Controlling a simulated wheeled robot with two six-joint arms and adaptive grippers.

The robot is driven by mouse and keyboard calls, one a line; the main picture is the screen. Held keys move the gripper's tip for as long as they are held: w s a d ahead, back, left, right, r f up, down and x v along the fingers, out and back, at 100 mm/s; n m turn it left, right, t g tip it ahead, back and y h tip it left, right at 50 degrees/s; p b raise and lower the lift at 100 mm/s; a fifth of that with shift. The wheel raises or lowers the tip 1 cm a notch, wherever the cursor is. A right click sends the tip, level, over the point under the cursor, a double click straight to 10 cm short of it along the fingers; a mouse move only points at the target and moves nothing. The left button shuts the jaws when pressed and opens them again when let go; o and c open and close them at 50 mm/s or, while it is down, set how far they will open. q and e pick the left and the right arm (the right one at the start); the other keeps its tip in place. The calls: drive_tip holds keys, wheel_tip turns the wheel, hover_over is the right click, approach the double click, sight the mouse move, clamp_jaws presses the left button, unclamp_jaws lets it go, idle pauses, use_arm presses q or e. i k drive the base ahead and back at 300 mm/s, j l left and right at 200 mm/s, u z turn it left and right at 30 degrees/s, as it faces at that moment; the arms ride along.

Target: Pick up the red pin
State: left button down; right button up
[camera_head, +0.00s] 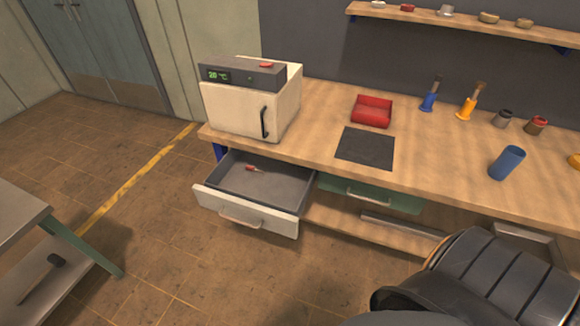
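A small object with a red end and a pale tip (251,168), which looks like the red pin, lies in the open drawer (246,214) under the left part of the workbench. It rests on the grey drawer floor near the back, apart from the front panel. It is too small to see in detail. Neither gripper's fingers show in the head view. A dark, ribbed part of my own arm fills the bottom right corner, well away from the drawer.
Above the drawer, a white oven (253,98) stands on the workbench (310,118). A grey side table (18,220) stands at left. Floor before the drawer is clear.

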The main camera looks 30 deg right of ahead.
sight(248, 168)
drive_tip(key=i+j+z, duration=0.1)
drive_tip(key=z, duration=0.3)
drive_tip(key=i+j+z, duration=0.15)
drive_tip(key=z, duration=0.3)
drive_tip(key=i+j+z, duration=0.2)
drive_tip(key=z, duration=0.2)
drive_tip(key=i+j+z, duration=0.1)
drive_tip(key=j+z, duration=0.15)
drive_tip(key=z, duration=0.2)
drive_tip(key=j+z, duration=0.25)
drive_tip(key=z, duration=0.15)
drive_tip(key=j+z, duration=0.3)
drive_tip(key=z, duration=0.15)
drive_tip(key=i, duration=0.05)
